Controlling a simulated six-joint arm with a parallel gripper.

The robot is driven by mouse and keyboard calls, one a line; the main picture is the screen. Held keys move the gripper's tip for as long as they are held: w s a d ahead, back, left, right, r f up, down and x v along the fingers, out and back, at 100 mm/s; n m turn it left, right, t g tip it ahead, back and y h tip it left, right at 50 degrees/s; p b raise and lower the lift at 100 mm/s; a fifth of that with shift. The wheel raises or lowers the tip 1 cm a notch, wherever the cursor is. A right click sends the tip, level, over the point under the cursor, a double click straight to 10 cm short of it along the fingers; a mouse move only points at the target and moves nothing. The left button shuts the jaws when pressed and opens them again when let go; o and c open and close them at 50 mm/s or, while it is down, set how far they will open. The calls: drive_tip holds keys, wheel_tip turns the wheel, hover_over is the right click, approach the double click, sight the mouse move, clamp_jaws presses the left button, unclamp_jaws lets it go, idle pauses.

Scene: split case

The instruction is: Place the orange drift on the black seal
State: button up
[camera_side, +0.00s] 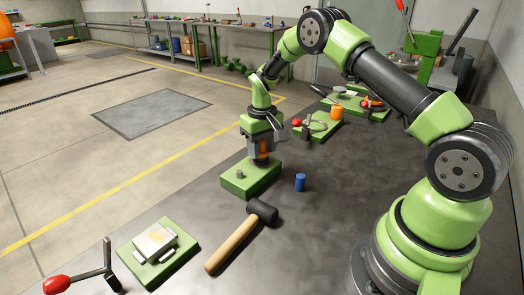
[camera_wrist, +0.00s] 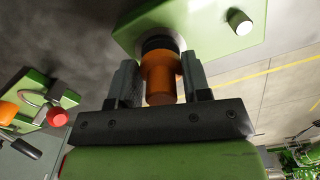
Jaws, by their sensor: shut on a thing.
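The orange drift (camera_side: 263,147) is upright between the fingers of my gripper (camera_side: 262,152), above the green block (camera_side: 240,183). In the wrist view my gripper (camera_wrist: 160,85) is shut on the orange drift (camera_wrist: 160,78), with one finger on each side. The black seal (camera_wrist: 158,44) shows as a dark ring at the far end of the drift, against the green block (camera_wrist: 200,25). The drift overlaps the seal in this view; I cannot tell whether they touch. In the side view the seal is hard to make out.
A grey pin (camera_side: 240,174) stands on the green block. A blue cylinder (camera_side: 300,182) and a mallet (camera_side: 240,237) are close by. A green plate (camera_side: 180,242) is at front left. Green fixtures (camera_side: 318,126) and an orange cylinder (camera_side: 337,112) are behind.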

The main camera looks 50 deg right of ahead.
drive_tip(key=shift+f, duration=0.65)
drive_tip(key=o, duration=1)
drive_tip(key=shift+f, duration=0.1)
